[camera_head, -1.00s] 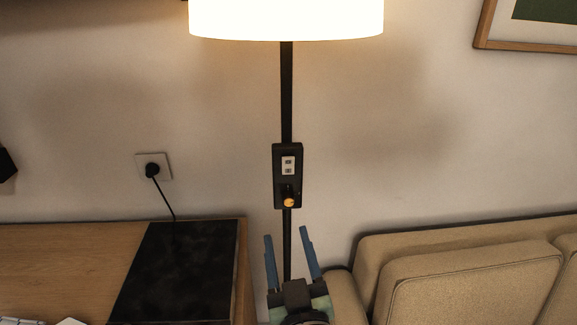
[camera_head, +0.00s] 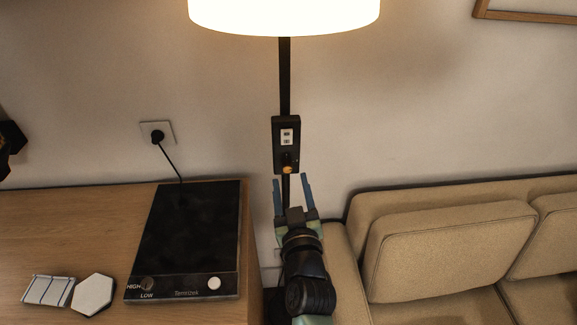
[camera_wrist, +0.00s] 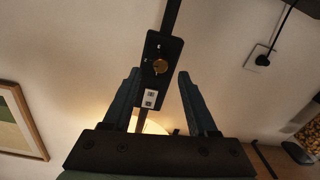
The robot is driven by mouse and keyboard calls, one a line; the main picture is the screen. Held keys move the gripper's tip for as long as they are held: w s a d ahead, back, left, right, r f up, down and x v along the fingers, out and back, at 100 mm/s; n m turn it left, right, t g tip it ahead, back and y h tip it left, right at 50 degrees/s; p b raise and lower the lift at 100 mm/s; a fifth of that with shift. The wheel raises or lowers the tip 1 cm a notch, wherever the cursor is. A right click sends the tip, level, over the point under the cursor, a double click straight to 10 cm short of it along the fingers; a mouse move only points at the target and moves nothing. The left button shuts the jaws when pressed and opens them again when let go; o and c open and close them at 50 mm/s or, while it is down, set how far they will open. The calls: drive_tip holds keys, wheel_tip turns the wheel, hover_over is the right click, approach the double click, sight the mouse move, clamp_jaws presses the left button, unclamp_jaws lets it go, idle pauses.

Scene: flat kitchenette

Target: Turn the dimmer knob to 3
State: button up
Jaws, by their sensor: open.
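The dimmer knob (camera_head: 288,169) is a small orange-brown round knob low on a black control box (camera_head: 279,158) on the lamp's dark pole. Two white sockets sit above it on the box. I see no contact.
The lit lampshade (camera_head: 284,14) is above. A wooden counter (camera_head: 70,230) with a black cooktop (camera_head: 190,235) is at left, holding a white hexagonal piece (camera_head: 94,294) and a striped one (camera_head: 48,290). A beige sofa (camera_head: 440,250) is at right. A wall outlet (camera_head: 158,132) has a plug.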

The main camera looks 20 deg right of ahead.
sight(288, 170)
drive_tip(key=shift+p+x, duration=0.5)
drive_tip(key=shift+x, duration=1.5)
clamp_jaws()
